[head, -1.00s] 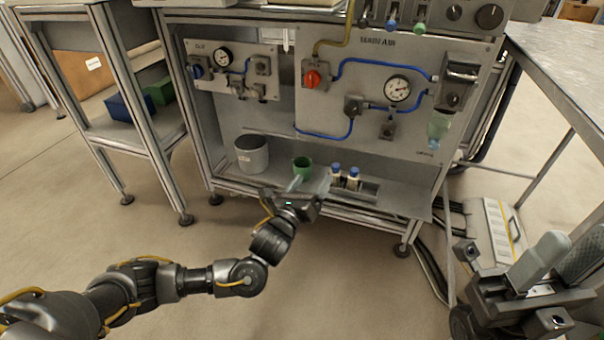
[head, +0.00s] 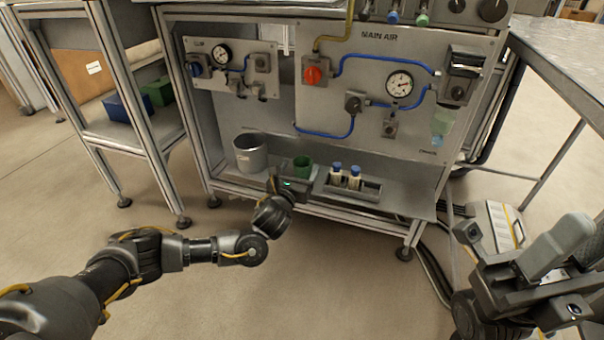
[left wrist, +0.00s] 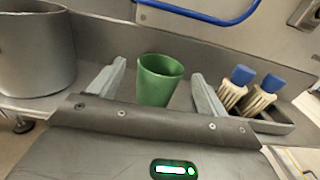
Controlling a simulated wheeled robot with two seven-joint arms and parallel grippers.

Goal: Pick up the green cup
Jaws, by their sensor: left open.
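The green cup (head: 302,167) stands upright on the low shelf of the workbench, between a grey bin and a small tray. In the left wrist view the green cup (left wrist: 158,80) stands between the two fingers of my left gripper (left wrist: 158,92), which are spread apart with a gap on each side. My left gripper (head: 291,180) reaches in at the shelf in the head view; its fingers are hard to make out there. My right gripper (head: 560,252) is at the lower right of the head view, away from the shelf, and whether its jaws are apart is unclear.
A grey bin (head: 251,154) stands left of the cup. A panel with blue hoses and gauges (head: 399,84) rises behind and above.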

